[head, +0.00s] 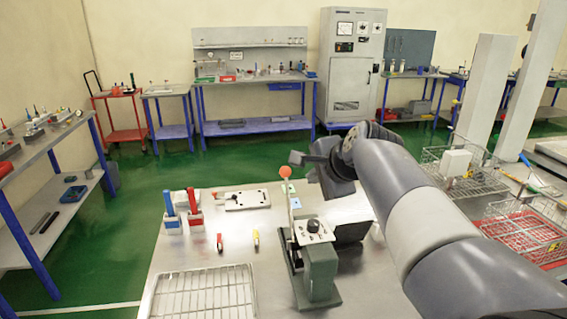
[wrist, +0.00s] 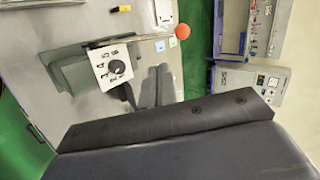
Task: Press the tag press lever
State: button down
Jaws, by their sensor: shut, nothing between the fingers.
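The tag press (head: 320,268) is a grey-green block on the near metal table, with a pale plate (head: 314,231) bearing a black knob. Its lever (head: 290,205) stands upright at the left side of the press and ends in an orange-red ball (head: 285,171). In the wrist view the ball (wrist: 183,31) shows above the gripper, and the press plate (wrist: 108,66) lies to its left. My gripper (head: 298,159) is shut and empty, up beside the ball and apart from it as far as I can see. In the wrist view my gripper (wrist: 170,122) is a dark bar.
On the table (head: 180,248) are a wire rack (head: 205,292), blue and red holders (head: 182,215), small red and yellow items, and a white plate fixture (head: 241,199). Wire baskets (head: 462,170) stand at the right.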

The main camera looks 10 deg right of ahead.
jog(key=shift+w+d+r, duration=0.15)
jog(key=shift+w+r, duration=0.3)
jog(key=shift+w, duration=0.1)
jog(key=shift+w+f, duration=0.1)
jog(key=p, duration=0.2)
send_near(288, 176)
notch_tip(288, 176, down, 3)
jog(key=shift+w+a+f+p, duration=0.15)
jog(key=shift+w+p, duration=0.1)
jog(key=shift+w, duration=0.55)
jog(key=shift+w+a+f+p, duration=0.15)
jog(key=shift+w+a+p, duration=0.05)
jog(key=shift+w, duration=0.55)
jog(key=shift+w+a+f+p, duration=0.15)
jog(key=shift+w+p, duration=0.1)
jog(key=shift+w, duration=0.55)
